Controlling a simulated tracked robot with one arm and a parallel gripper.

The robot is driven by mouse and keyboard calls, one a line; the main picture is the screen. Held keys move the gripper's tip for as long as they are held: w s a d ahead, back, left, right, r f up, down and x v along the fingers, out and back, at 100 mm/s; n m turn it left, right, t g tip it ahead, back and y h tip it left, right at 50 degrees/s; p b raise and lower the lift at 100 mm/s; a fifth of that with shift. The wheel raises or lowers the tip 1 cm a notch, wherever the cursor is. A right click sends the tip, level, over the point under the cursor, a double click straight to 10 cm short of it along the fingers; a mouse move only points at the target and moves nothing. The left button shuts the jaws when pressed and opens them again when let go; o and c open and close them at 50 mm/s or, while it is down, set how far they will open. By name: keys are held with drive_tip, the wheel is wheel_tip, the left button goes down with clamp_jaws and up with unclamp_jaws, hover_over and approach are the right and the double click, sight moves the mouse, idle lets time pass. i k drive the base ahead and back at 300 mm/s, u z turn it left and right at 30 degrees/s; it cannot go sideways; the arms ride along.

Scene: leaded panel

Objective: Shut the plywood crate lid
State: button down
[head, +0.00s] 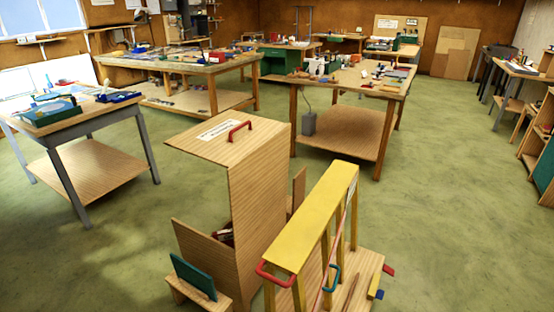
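The plywood crate (262,195) stands on the floor at the lower middle of the head view. Its lid (195,142) is a plywood panel with a white label and a red handle (240,131), above the crate's interior. A clear gap shows between the lid and the low front wall (203,252), so the crate looks open. Some dark reddish contents (226,233) show inside. The tall right side hides much of the interior, and I cannot make out the hinge. My gripper is not in view.
A yellow-topped wooden rack (318,213) with red and teal handles stands close to the crate's right. A low stand with a green panel (194,275) is in front. Workbenches stand left (100,112) and behind (350,78). Green floor is open between the left bench and crate.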

sight(254, 150)
drive_tip(key=z, duration=0.1)
drive_tip(key=i, duration=1.2)
drive_tip(key=u, duration=0.35)
